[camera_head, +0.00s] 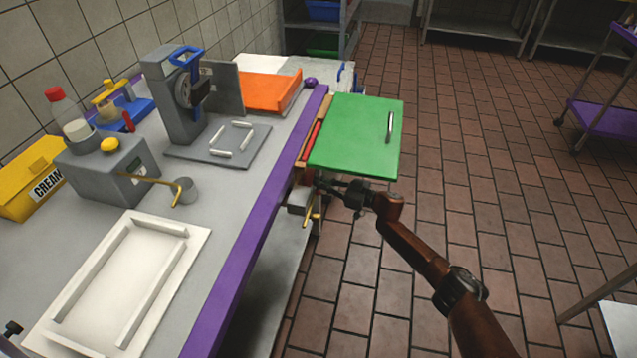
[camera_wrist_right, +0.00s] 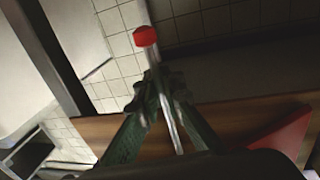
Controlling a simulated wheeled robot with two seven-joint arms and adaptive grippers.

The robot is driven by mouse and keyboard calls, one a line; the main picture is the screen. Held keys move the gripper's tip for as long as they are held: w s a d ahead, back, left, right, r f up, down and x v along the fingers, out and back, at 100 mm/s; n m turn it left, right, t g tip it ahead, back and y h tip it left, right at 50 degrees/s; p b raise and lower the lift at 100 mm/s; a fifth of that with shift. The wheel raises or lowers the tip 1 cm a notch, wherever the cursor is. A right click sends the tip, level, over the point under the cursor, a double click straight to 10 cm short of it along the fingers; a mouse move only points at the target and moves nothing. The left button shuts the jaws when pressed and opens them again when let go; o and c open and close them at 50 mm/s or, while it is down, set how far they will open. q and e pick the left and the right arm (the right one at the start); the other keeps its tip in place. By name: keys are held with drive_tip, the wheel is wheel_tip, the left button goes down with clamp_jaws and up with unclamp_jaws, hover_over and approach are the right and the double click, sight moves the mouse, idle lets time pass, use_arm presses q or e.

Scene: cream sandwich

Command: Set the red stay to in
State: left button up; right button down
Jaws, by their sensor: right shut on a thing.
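A green leaf (camera_head: 355,135) with a metal handle stands out level from the purple-edged counter. A red bar (camera_head: 312,138) shows along the leaf's counter-side edge. My right gripper (camera_head: 328,187) is at the leaf's near edge, just below it. In the right wrist view its fingers (camera_wrist_right: 160,95) are closed around a thin metal rod with a red cap (camera_wrist_right: 145,37), which looks like the red stay. A flat red piece (camera_wrist_right: 285,138) shows at the lower right of that view; I cannot tell whether it joins the rod. My left gripper is not in view.
A yellow rod (camera_head: 311,212) and a grey block (camera_head: 298,203) are close beside my right gripper, under the counter edge. The counter holds a grey press (camera_head: 175,105), an orange tray (camera_head: 268,92) and a white frame (camera_head: 180,245).

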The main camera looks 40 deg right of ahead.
drive_tip(key=shift+d, duration=0.1)
drive_tip(key=c, duration=2.3)
unclamp_jaws()
drive_tip(key=shift+w+f, duration=0.1)
drive_tip(key=shift+f, duration=0.05)
drive_tip(key=shift+o, duration=0.9)
drive_tip(key=v, duration=1.2)
